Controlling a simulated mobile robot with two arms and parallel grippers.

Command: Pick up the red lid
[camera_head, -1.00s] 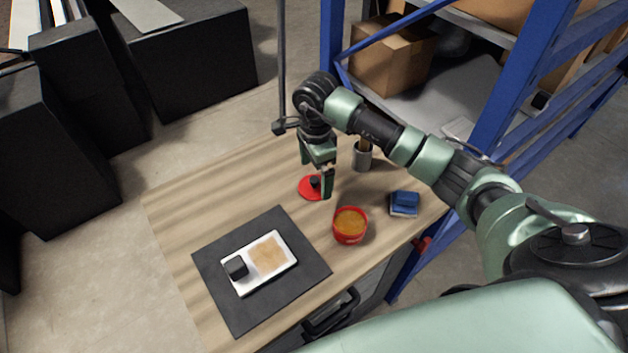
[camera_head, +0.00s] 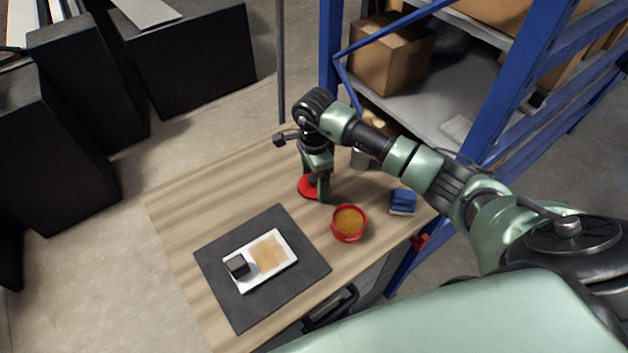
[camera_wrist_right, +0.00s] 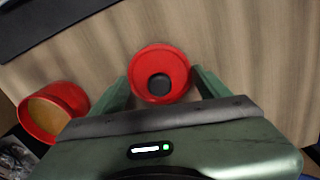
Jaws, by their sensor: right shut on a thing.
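The round red lid (camera_head: 306,187) with a dark knob lies on the wooden table, or just at its surface; I cannot tell whether it is lifted. My right gripper (camera_head: 320,191) points down over it and is shut on it, hiding part of it in the head view. In the right wrist view the lid (camera_wrist_right: 160,58) shows between the two green fingers of the gripper (camera_wrist_right: 161,90), with its black knob in the middle. My left gripper is not in view.
A red bowl with orange-brown contents (camera_head: 348,223) stands in front of the lid. A blue block or sponge (camera_head: 402,200) lies to the right, and a grey cup (camera_head: 360,158) stands behind. A dark mat (camera_head: 237,310) bears a white tray (camera_head: 246,284). The table's left part is clear.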

